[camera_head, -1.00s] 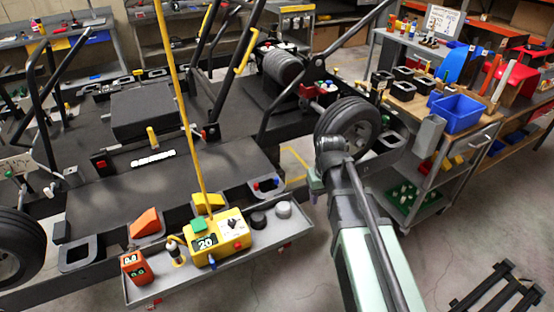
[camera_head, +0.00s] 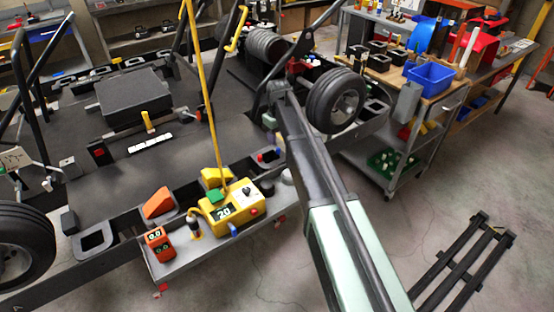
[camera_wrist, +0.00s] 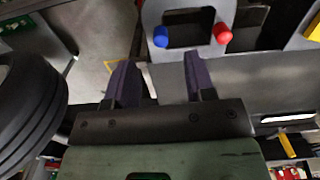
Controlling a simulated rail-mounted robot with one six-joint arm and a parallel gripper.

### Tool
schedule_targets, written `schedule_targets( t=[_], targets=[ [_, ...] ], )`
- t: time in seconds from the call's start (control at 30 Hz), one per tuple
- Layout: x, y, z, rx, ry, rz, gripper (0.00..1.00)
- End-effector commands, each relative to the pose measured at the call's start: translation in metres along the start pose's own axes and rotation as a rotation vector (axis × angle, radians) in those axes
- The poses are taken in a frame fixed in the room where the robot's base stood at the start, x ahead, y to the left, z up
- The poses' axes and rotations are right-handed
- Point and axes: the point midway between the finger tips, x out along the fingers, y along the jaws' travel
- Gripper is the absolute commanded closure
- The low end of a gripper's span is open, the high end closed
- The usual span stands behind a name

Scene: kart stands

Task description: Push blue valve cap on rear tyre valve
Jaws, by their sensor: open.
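The blue valve cap (camera_wrist: 160,37) sits at the left edge of an opening in a grey bracket (camera_wrist: 185,10) in the wrist view. A red cap (camera_wrist: 222,34) sits at the opening's right edge.
A grey tray (camera_head: 172,270) along the kart's side holds a yellow device (camera_head: 228,207) with a tall yellow pole. A workbench trolley with a blue bin (camera_head: 430,77) stands behind the tyre. A dark slatted frame (camera_head: 465,262) lies on open floor at right.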

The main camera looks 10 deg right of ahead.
Motion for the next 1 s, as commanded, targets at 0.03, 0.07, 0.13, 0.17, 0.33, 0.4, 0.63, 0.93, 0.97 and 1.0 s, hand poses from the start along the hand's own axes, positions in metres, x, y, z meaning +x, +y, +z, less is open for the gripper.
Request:
schedule_targets(
  t=[0.03, 0.07, 0.13, 0.17, 0.33, 0.4, 0.63, 0.93, 0.97, 1.0],
  targets=[
    [0.01, 0.0, 0.0, 0.0, 0.0, 0.0, 0.5],
    [0.01, 0.0, 0.0, 0.0, 0.0, 0.0, 0.5],
    [0.008, 0.0, 0.0, 0.0, 0.0, 0.0, 0.5],
    [0.009, 0.0, 0.0, 0.001, 0.0, 0.0, 0.5],
    [0.04, 0.0, -0.001, 0.001, 0.0, 0.0, 0.5],
    [0.054, 0.0, -0.001, 0.001, 0.0, 0.0, 0.5],
    [0.058, 0.0, -0.001, 0.001, 0.0, 0.0, 0.5],
    [0.057, 0.0, -0.001, 0.001, 0.0, 0.0, 0.86],
    [0.057, 0.0, -0.001, 0.001, 0.0, 0.0, 0.9],
    [0.057, 0.0, -0.001, 0.001, 0.0, 0.0, 0.96]
  ],
)
